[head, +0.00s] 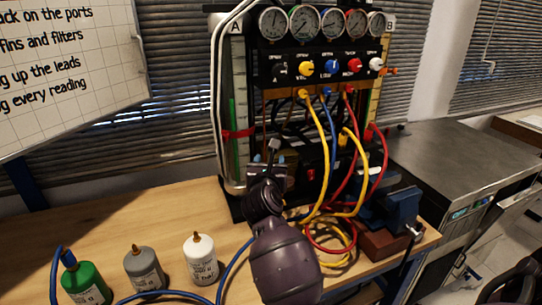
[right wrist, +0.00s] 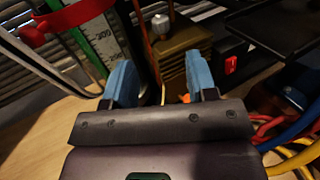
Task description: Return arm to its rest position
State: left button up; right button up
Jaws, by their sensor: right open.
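My right arm reaches up from the bottom of the head view, and its gripper (head: 270,160) is in front of the lower part of the gauge rig (head: 310,95). In the right wrist view, the blue fingers of this gripper (right wrist: 160,78) are apart with nothing held between them. Beyond them is a brass-coloured block (right wrist: 184,44) with a pale knob (right wrist: 161,25) on top. I cannot tell whether a finger touches the rig. The arm hides part of the rig's base. My left gripper is out of view.
Yellow (head: 319,140), red and blue hoses hang and coil right of my gripper. A blue vise (head: 400,208) stands at the bench's right edge. Green (head: 85,282), grey (head: 146,270) and white (head: 201,262) bottles stand front left. The bench (head: 120,222) behind them is clear.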

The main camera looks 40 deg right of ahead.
jog(key=shift+s+a, duration=0.2)
dwell(0.5)
